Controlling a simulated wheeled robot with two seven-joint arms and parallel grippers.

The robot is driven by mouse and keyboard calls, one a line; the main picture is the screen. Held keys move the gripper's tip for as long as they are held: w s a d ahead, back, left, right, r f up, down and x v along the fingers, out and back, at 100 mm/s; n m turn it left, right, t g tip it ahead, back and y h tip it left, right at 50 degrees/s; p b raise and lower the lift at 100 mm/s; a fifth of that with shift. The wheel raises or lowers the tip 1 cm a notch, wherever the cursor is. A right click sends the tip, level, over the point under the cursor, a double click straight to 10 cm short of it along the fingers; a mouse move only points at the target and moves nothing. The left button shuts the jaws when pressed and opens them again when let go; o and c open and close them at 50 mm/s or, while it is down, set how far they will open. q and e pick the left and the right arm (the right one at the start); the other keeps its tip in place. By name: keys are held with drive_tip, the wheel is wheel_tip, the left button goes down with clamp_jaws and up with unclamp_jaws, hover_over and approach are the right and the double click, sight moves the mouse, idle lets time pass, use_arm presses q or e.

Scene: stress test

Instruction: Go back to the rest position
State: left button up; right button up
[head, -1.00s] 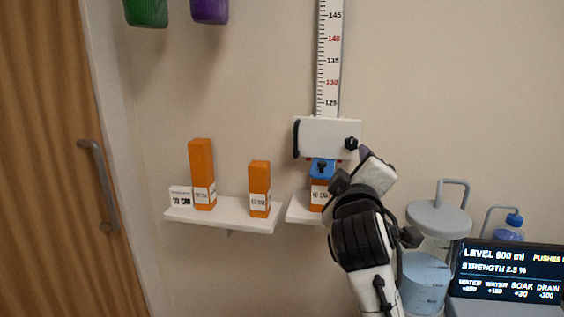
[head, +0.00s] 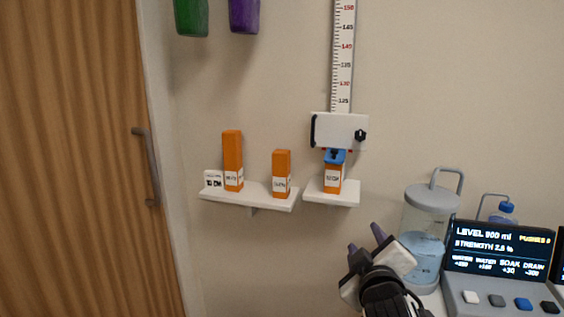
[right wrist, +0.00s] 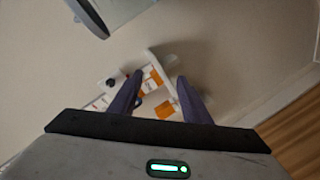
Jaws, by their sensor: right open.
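My right gripper (head: 364,242) is in the lower middle of the head view, below the right wall shelf and left of the clear tank. Its two dark fingers are apart, with nothing between them. In the right wrist view the open fingers (right wrist: 158,95) show with the shelves and orange blocks some way beyond them. My left gripper is not in view.
A wall shelf (head: 222,196) holds two orange blocks and a label card. A smaller shelf (head: 348,198) holds an orange block under a white slider (head: 342,131) on a ruler. A clear tank (head: 424,235) and control panel (head: 500,250) stand right. A wooden door (head: 75,160) is left.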

drive_tip(key=s+f+m+g+y, duration=0.25)
drive_tip(key=s+f, duration=0.75)
drive_tip(key=f, duration=0.5)
drive_tip(key=s+f+m+g+y, duration=0.1)
drive_tip(key=s+f+g, duration=0.2)
drive_tip(key=s+f, duration=0.95)
drive_tip(key=s+f+m+g+y, duration=0.1)
drive_tip(key=s+f+m, duration=0.2)
drive_tip(key=s+f, duration=0.7)
drive_tip(key=shift+s+a, duration=0.2)
drive_tip(key=shift+s, duration=0.35)
drive_tip(key=shift+g, duration=0.25)
